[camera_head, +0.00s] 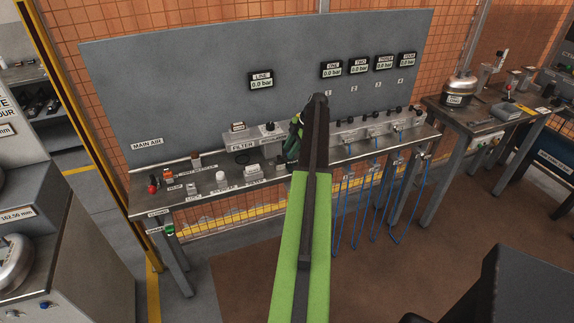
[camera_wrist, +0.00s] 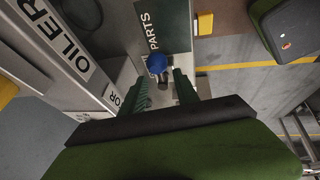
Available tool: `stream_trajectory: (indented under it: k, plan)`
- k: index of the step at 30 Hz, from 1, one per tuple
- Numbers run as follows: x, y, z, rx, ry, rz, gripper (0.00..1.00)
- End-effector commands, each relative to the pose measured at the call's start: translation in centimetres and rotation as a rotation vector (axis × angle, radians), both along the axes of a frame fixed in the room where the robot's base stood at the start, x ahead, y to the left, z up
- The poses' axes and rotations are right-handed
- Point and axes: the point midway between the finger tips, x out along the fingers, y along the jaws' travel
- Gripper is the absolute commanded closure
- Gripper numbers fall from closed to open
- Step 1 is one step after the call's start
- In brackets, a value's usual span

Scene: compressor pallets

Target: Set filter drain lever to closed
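In the wrist view a small lever with a blue ball knob (camera_wrist: 157,63) stands just ahead of my gripper (camera_wrist: 161,80). Its dark stem shows between the two green fingertips. The fingers are apart, one on each side, and I cannot see contact. No label marks this lever, so I cannot tell for sure that it is the filter drain lever. In the head view my gripper (camera_head: 296,137) is at the bench, right of the FILTER sign (camera_head: 243,147). My arm hides the lever there.
A dark green PARTS panel (camera_wrist: 165,20) is beyond the knob. The bench (camera_head: 205,196) carries several small devices, including a red knob (camera_head: 152,188). Blue hoses (camera_head: 375,205) hang at its right.

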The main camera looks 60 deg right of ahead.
Motion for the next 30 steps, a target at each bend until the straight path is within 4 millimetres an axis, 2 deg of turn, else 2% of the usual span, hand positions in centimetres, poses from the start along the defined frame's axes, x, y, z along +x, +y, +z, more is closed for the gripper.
stream_trajectory:
  k: [1,3,13,21,30]
  plan:
    - [0.41,0.23,-1.83,0.000,0.000,0.001,0.63]
    - [0.81,0.42,-2.50,0.000,0.000,0.000,0.63]
    - [1.09,0.54,-2.53,0.000,0.000,-0.001,0.63]
    - [1.03,0.50,-2.54,0.000,0.001,-0.001,0.99]
    - [0.85,0.31,-2.59,-0.003,0.003,-0.004,1.00]
